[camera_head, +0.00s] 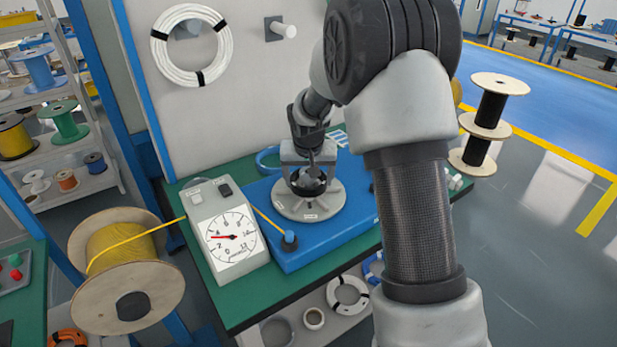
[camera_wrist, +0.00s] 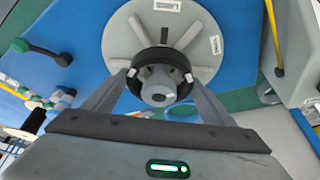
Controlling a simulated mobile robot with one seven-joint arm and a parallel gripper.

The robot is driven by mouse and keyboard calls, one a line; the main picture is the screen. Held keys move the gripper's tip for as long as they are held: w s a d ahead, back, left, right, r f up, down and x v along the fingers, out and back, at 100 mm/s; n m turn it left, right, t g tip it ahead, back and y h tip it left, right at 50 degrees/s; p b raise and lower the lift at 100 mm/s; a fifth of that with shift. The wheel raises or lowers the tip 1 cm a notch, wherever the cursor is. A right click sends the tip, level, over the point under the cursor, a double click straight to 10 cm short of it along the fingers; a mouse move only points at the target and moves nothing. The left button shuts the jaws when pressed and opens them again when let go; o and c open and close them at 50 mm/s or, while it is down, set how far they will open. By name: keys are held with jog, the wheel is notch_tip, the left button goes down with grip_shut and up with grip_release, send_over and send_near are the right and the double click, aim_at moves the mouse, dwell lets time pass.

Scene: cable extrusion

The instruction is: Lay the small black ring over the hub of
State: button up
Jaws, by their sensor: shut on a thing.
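The black ring (camera_wrist: 161,53) shows in the wrist view, where it encircles the grey hub (camera_wrist: 158,86) in the middle of a round grey plate (camera_wrist: 124,40). My gripper (camera_wrist: 160,76) is shut on the ring, with one fingertip at each side of it. In the head view my gripper (camera_head: 308,165) points down over the round plate (camera_head: 311,207), and the dark ring (camera_head: 308,187) is partly hidden by the fingers. I cannot tell whether the ring rests fully down at the hub's base.
The plate sits on a blue base (camera_head: 296,254) on a green bench. A dial gauge box (camera_head: 226,235) stands left of it, with a yellow cable running from a spool (camera_head: 128,270). A panel with a white cable coil (camera_head: 192,45) rises behind.

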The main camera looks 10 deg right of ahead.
jog(key=shift+f+b, duration=0.45)
jog(key=shift+f, duration=0.05)
dwell(0.4)
jog(key=o, duration=1.1)
jog(key=shift+r, duration=0.1)
jog(key=shift+r+p, duration=2.55)
jog(key=shift+r, duration=1.45)
